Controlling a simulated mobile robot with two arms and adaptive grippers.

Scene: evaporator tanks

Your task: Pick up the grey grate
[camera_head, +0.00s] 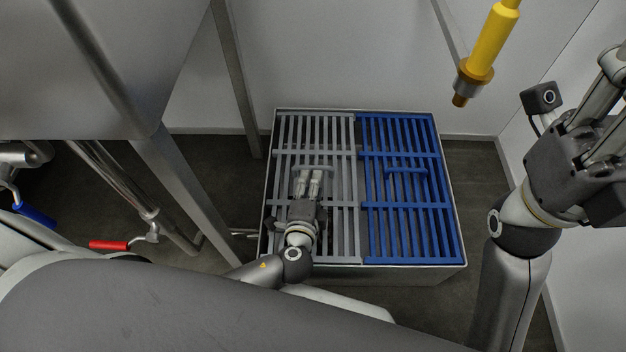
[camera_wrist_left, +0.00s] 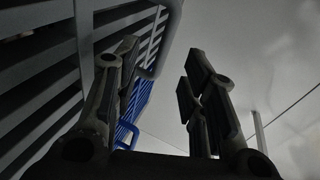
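The grey grate (camera_head: 345,215) lies flat on the left half of a rectangular tank top, and its raised handle (camera_head: 318,167) is partly hidden by my left gripper. My left gripper (camera_head: 309,178) is over this grate with its fingertips close to the handle. In the left wrist view the fingers (camera_wrist_left: 165,75) stand apart with nothing clamped between them. The grey handle (camera_wrist_left: 175,28) shows there beside the left-hand finger; whether they touch is unclear. My right gripper (camera_head: 610,125) is raised at the right edge, partly cut off, away from the grate.
A blue grate (camera_head: 440,215) with its own handle (camera_head: 406,170) lies right beside the grey one. The tank wall (camera_head: 420,273) surrounds both. A yellow cylindrical fitting (camera_head: 490,45) hangs at upper right. Metal legs (camera_head: 236,80) and red-handled (camera_head: 108,245) and blue-handled (camera_head: 36,214) valves are at left.

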